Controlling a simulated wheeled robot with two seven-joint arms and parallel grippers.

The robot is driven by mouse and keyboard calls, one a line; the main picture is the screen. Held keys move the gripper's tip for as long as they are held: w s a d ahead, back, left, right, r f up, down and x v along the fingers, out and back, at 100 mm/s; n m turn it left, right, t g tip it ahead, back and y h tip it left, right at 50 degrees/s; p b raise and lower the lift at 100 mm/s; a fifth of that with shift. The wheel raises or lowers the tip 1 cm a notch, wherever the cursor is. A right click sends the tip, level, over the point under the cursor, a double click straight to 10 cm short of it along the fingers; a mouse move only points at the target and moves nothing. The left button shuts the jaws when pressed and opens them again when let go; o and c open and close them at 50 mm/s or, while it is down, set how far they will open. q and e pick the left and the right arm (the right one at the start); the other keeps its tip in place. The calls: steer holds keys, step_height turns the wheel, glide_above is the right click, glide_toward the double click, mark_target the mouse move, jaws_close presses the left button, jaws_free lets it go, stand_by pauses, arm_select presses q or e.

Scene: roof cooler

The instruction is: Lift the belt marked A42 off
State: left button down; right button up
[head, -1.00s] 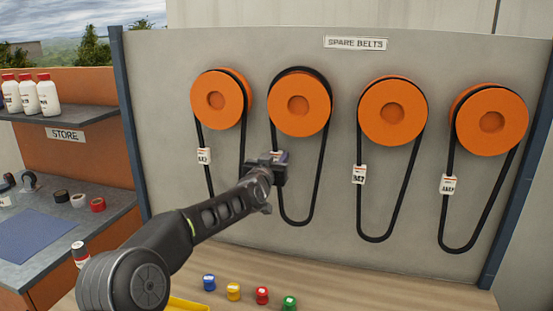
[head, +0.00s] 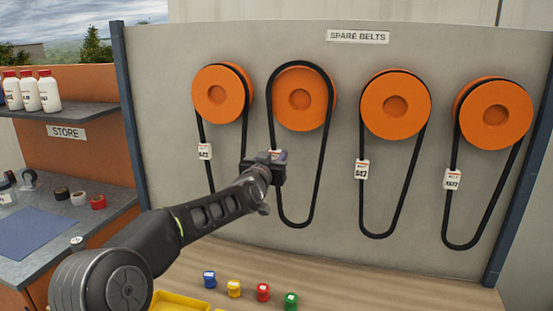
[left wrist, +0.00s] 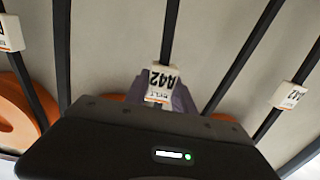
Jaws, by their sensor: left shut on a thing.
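The black belt marked A42 (head: 315,185) belongs to the second orange wheel (head: 300,99) from the left. Its upper loop shows in front of the wheel's face, near the top rim, and its lower loop hangs below. My left gripper (head: 277,158) is shut on the left run of this belt at its tag. In the left wrist view the white A42 tag (left wrist: 158,84) shows upside down between the fingers (left wrist: 178,100). The gripper hides the tag in the head view. My right gripper is not in view.
Similar belts hang on the neighbouring wheels, left (head: 222,94) and right (head: 396,104), and on the far right wheel (head: 495,114). Small coloured pots (head: 263,292) and a yellow tray (head: 180,301) are on the bench below. A store shelf (head: 75,109) is at left.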

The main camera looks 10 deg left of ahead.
arm_select(q)
steer(key=shift+s+b, duration=0.35)
steer(key=shift+s, duration=0.7)
stand_by(0.4)
steer(key=shift+s+a+r+b, duration=0.1)
steer(key=shift+s+b, duration=0.55)
steer(key=shift+s, duration=0.25)
steer(key=shift+s+a+r+b, duration=0.1)
steer(key=shift+s+b, duration=0.3)
steer(key=shift+s, duration=0.85)
steer(key=s, duration=0.7)
steer(key=shift+s+a+r+b, duration=0.25)
steer(key=shift+r+b, duration=0.1)
steer(key=shift+b, duration=0.05)
